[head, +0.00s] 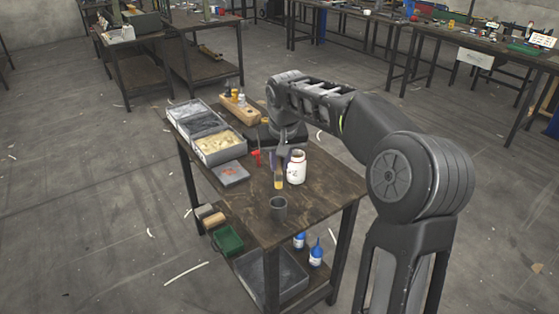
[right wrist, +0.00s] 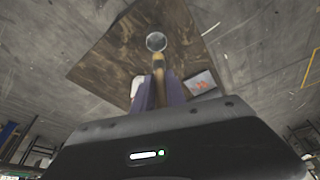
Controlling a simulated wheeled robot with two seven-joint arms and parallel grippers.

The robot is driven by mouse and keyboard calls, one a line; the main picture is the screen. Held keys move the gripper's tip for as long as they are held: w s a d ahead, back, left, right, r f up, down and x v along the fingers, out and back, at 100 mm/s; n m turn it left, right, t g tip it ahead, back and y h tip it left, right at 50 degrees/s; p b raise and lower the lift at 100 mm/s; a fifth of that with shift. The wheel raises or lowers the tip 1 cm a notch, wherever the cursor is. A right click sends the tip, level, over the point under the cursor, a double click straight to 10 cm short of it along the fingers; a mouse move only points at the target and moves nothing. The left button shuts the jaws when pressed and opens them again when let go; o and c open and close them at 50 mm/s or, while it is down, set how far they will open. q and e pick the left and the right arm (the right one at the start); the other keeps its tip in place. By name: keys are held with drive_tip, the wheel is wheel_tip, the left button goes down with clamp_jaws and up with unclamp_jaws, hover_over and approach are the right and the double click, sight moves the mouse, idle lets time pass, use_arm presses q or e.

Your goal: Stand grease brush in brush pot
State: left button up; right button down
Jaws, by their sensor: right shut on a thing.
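The brush pot (head: 279,209) is a grey open cylinder standing upright near the front corner of the worktable. It also shows in the right wrist view (right wrist: 156,42), with its round mouth visible. My right gripper (head: 283,158) is shut on the grease brush (head: 279,182), whose yellow-tan end hangs down behind the pot in the head view. In the right wrist view the brush (right wrist: 159,64) sticks out from between the purple fingers of the right gripper (right wrist: 160,90) towards the pot. The brush appears outside the pot. My left gripper is out of view.
A white jar (head: 297,168) with red marks stands close right of the brush. A grey tray (head: 231,174), a divided bin (head: 219,145) and a red item (head: 257,157) lie left of it. A wooden holder (head: 238,108) is behind. The table's front left is clear.

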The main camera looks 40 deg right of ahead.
wheel_tip(320, 180, down, 9)
drive_tip(key=b, duration=0.6)
drive_tip(key=shift+f+b, duration=0.15)
drive_tip(key=shift+b, duration=0.15)
drive_tip(key=c, duration=1.3)
unclamp_jaws()
drive_tip(key=v, duration=0.7)
drive_tip(key=shift+s+r, duration=0.15)
drive_tip(key=shift+r, duration=0.25)
